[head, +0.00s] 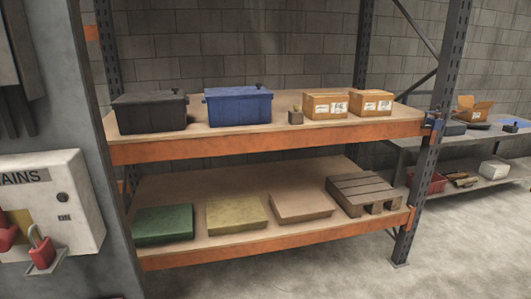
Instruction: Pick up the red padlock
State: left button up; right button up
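A red padlock (42,256) with a raised grey shackle stands on a small grey ledge (58,262) at the lower left of the head view. The ledge is at the lower edge of a white mains box (84,205). Another red part (6,238) shows at the left picture edge, beside a yellow patch on the box; it is cut off, so I cannot tell its full shape. Neither of my grippers is in view.
A grey pillar (75,100) stands beside an orange rack. Its upper shelf (240,133) holds black and blue boxes and cartons; its lower shelf (250,240) holds flat slabs and a small pallet (363,193). A cluttered grey bench (440,137) stands right. Concrete floor (460,250) is open at front right.

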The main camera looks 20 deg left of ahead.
aim_at(42, 252)
jog(key=i+u, duration=0.15)
jog(key=u, duration=0.3)
jog(key=i+l+u, duration=0.1)
jog(key=u, duration=0.4)
jog(key=l+u, duration=0.25)
jog(key=u, duration=0.2)
jog(key=i+l+u, duration=0.1)
jog(key=u, duration=0.35)
jog(key=l+u, duration=0.3)
jog(key=u, duration=0.15)
jog(key=l+u, duration=0.2)
jog(key=u, duration=0.3)
